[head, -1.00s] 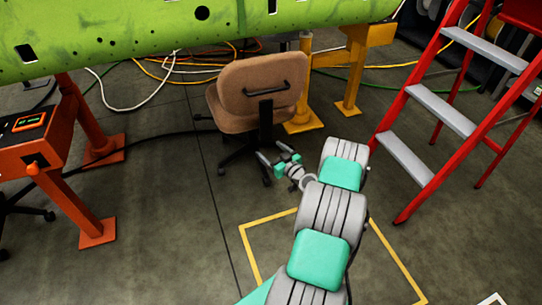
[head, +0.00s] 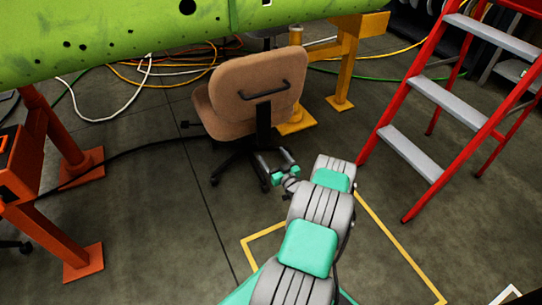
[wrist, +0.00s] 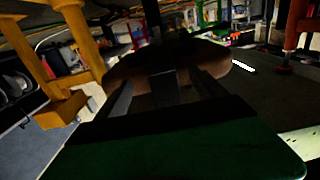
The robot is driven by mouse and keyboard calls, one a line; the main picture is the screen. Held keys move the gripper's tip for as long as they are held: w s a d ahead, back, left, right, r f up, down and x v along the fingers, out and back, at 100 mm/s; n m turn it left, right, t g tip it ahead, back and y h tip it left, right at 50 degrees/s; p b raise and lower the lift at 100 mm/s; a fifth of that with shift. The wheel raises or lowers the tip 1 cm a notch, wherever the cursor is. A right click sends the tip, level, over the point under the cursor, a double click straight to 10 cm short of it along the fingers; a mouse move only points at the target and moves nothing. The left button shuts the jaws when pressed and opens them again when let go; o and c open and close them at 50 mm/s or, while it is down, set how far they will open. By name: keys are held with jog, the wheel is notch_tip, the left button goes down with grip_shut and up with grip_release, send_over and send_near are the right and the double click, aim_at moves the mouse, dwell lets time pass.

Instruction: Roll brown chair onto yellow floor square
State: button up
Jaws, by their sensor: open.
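The brown chair (head: 262,88) stands upright with its back toward me, a black handle on the backrest and a dark wheeled base. The yellow floor square (head: 396,241) is an outline on the floor, nearer me and to the right of the chair; my arm covers part of it. My gripper (head: 274,160) is open, low behind the chair at the lower end of its back post. In the wrist view, the chair's brown underside (wrist: 125,66) looms just beyond the spread fingers of my gripper (wrist: 168,92). I cannot tell whether they touch the chair.
A red ladder (head: 408,154) stands to the right. A green wing (head: 130,32) hangs over the back, with a yellow stand (head: 345,65) behind the chair and an orange stand (head: 55,170) at left. Cables (head: 150,75) lie behind. Floor between chair and square is clear.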

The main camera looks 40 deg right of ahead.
aim_at(265, 145)
jog(key=b+x, duration=0.2)
jog(key=x, duration=0.5)
jog(key=shift+w+d, duration=0.15)
jog(key=shift+w, duration=0.25)
grip_shut()
dwell(0.5)
